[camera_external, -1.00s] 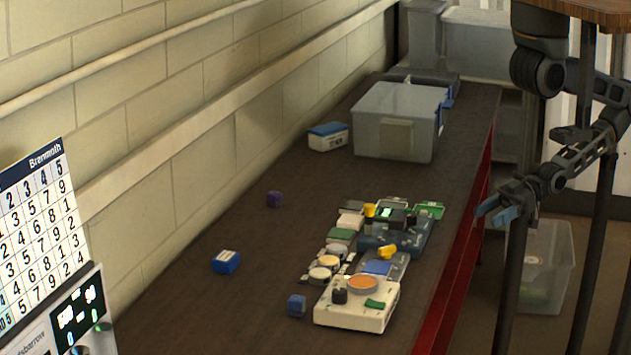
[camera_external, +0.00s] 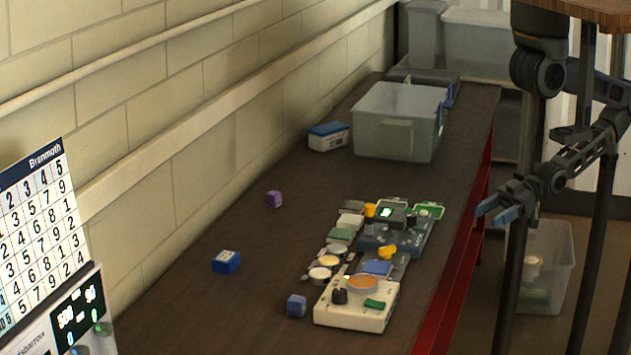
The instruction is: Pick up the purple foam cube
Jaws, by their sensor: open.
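A small purple cube (camera_external: 274,199) sits on the dark bench top, towards the wall side, left of the cluster of devices. My gripper (camera_external: 493,212) is at the right, near the bench's red front edge. It is open, with blue fingertips pointing left, and nothing shows between them. It is well apart from the cube, with the devices lying between them in the picture.
Several devices with knobs and buttons, such as a cream one (camera_external: 345,318), crowd the bench's front side. A blue box (camera_external: 226,262), a blue-grey cube (camera_external: 296,305), a blue-lidded box (camera_external: 328,137) and a clear bin (camera_external: 392,158) stand around. The bench around the purple cube is clear.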

